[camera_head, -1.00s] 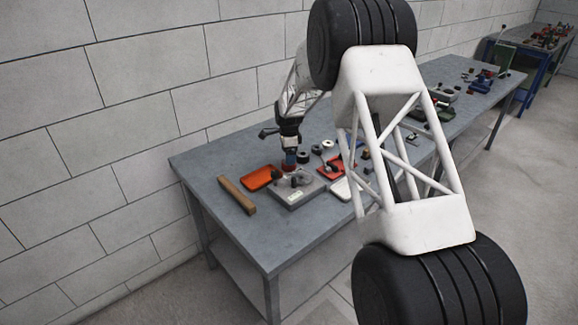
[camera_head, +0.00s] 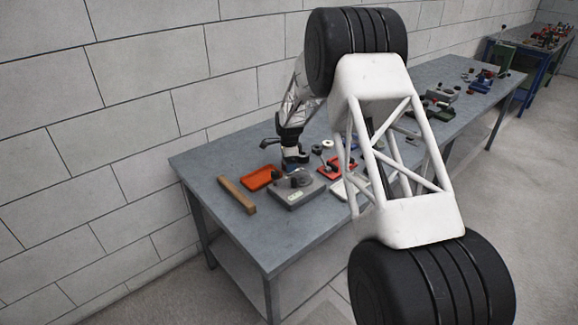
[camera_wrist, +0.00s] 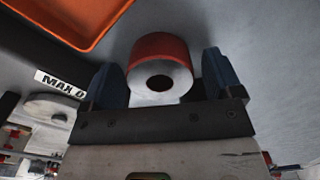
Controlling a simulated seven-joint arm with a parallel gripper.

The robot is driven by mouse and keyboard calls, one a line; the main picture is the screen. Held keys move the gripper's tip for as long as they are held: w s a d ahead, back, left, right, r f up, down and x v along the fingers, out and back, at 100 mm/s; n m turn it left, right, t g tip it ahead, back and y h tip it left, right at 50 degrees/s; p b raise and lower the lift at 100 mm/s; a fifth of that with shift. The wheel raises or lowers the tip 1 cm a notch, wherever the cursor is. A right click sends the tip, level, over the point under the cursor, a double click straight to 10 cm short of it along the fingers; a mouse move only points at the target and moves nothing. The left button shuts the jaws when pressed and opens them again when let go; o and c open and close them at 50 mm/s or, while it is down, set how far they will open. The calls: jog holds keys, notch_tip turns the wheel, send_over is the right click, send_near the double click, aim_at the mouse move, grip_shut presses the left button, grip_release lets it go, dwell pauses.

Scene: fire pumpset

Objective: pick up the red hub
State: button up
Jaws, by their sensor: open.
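The red hub (camera_wrist: 158,47) shows in the wrist view as a short red cylinder with a pale end face and a dark central hole. It sits between the two blue fingers of my gripper (camera_wrist: 162,72). The fingers are open, and a gap shows at least on the right side of the hub; whether the left finger touches it I cannot tell. In the head view my gripper (camera_head: 295,158) is low over the bench behind the grey block, and the hub cannot be made out there.
An orange tray (camera_head: 259,177) and a wooden bar (camera_head: 237,195) lie left of the grey block (camera_head: 296,194) on the bench (camera_head: 210,160). A red tray (camera_head: 336,170) and small parts are to the right. The block's label (camera_wrist: 60,83) is close to my left finger.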

jog(key=c, duration=1.3)
jog(key=shift+r, duration=0.15)
jog(key=shift+r, duration=4.9)
